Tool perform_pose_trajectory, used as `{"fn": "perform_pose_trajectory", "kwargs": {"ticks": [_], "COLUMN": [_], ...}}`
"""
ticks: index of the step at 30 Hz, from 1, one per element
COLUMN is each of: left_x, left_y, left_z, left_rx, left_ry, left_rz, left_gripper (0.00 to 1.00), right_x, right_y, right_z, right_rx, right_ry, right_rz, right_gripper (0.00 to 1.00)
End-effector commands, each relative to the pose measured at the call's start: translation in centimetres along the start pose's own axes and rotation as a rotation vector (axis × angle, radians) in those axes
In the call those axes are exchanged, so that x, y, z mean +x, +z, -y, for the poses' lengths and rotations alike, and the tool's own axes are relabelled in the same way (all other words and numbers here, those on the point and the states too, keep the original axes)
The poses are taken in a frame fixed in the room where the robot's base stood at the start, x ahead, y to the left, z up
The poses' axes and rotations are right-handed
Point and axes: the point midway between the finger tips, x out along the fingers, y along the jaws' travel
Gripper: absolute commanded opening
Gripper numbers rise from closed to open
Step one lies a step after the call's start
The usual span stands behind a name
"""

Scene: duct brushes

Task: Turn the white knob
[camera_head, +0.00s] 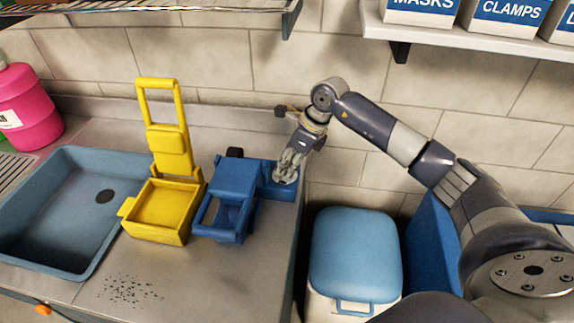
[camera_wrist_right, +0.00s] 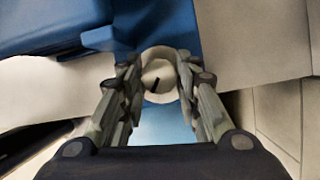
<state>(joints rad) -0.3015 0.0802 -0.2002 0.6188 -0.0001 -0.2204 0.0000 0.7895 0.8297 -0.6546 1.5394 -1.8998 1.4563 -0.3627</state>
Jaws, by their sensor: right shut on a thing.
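The white knob (camera_wrist_right: 160,70) shows in the wrist view as a round pale dial with a short black mark, slanting to the lower left. It sits on a blue device (camera_head: 238,178) on the counter, at the device's right end. My right gripper (camera_head: 286,170) reaches down onto that end in the head view and mostly hides the knob there. In the wrist view its two fingers (camera_wrist_right: 159,80) stand on either side of the knob and are shut on it. My left gripper is not in view.
A yellow device (camera_head: 160,210) with a raised handle stands left of the blue one. Further left are a blue sink (camera_head: 45,225) and a pink bottle (camera_head: 28,105). A blue-lidded bin (camera_head: 355,250) stands right of the counter. A shelf (camera_head: 470,40) with boxes overhangs at upper right.

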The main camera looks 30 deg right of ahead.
Motion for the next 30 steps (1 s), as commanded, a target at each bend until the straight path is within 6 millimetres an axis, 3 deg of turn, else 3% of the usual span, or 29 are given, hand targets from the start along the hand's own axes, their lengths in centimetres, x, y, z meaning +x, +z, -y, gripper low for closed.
{"fn": "perform_pose_trajectory", "kwargs": {"ticks": [30], "left_x": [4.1], "left_y": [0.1], "left_z": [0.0], "left_rx": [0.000], "left_ry": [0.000], "left_rz": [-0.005], "left_gripper": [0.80], "right_x": [0.2], "right_y": [0.1], "right_z": [-0.6], "right_rx": [0.803], "right_ry": [-0.332], "right_rz": [0.046], "right_gripper": [0.07]}}
